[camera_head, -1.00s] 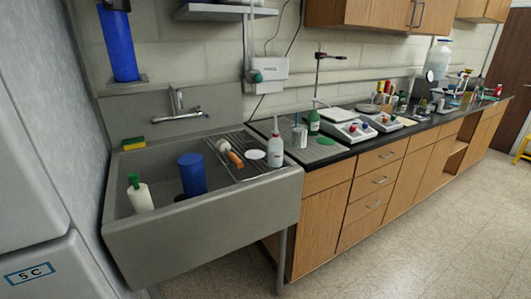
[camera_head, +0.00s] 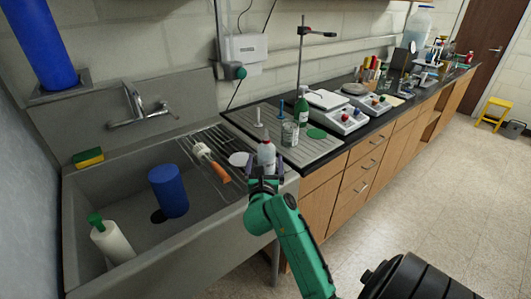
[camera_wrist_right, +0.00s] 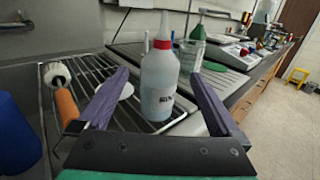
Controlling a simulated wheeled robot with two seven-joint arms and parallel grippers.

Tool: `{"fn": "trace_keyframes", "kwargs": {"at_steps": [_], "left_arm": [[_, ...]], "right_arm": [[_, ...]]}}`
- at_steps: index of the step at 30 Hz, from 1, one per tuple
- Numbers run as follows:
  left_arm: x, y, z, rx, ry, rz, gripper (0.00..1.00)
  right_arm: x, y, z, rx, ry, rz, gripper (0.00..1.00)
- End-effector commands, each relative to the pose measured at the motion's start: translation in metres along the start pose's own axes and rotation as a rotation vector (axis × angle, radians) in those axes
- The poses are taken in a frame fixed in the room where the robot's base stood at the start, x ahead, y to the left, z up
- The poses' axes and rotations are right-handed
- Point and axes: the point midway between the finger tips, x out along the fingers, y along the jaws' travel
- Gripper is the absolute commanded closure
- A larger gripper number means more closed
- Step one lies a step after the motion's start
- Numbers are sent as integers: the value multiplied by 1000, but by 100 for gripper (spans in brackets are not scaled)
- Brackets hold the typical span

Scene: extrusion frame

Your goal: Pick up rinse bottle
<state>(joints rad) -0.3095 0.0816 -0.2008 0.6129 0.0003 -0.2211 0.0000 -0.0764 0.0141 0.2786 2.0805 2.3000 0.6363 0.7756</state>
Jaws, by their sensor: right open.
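My right gripper (camera_head: 265,183) is at the near side of the bottle. In the wrist view its two purple fingers (camera_wrist_right: 160,100) are spread wide, one on each side of the bottle, with gaps between. The gripper is open and empty. My left gripper is not in view.
On the rack (camera_head: 205,150) lie an orange-handled brush (camera_head: 212,163) and a white disc (camera_head: 239,159). A blue cylinder (camera_head: 168,191) and a white green-capped bottle (camera_head: 112,243) are in the sink.

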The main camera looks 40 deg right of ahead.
Motion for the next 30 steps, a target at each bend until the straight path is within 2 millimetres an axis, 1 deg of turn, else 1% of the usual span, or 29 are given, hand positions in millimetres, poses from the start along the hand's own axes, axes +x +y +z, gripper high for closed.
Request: {"fn": "trace_keyframes", "kwargs": {"at_steps": [1,4,5,9,12,15,19,20,21,23,24,27,30], "left_arm": [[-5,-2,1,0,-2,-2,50],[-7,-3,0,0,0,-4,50],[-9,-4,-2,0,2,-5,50],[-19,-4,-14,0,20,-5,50],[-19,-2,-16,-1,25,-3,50],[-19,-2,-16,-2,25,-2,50],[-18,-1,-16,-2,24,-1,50],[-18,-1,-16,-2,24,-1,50],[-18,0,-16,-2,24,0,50],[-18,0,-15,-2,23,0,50],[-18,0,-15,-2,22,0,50],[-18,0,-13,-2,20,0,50],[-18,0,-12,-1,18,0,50]], "right_arm": [[9,0,3,-1,-1,1,0],[20,0,1,0,0,1,0],[24,0,0,-1,1,0,0],[50,-2,-2,-3,0,0,0],[66,-1,-3,-1,-1,1,0],[70,-1,-5,-2,-1,2,0],[70,-1,-6,-2,-1,2,0],[69,-1,-6,-2,-1,2,8],[69,-1,-6,-2,0,2,23],[69,-1,-6,-2,0,2,46],[69,-1,-6,-2,0,2,61],[69,-1,-5,-2,-2,2,95],[69,-1,-5,-2,-2,2,94]]}}
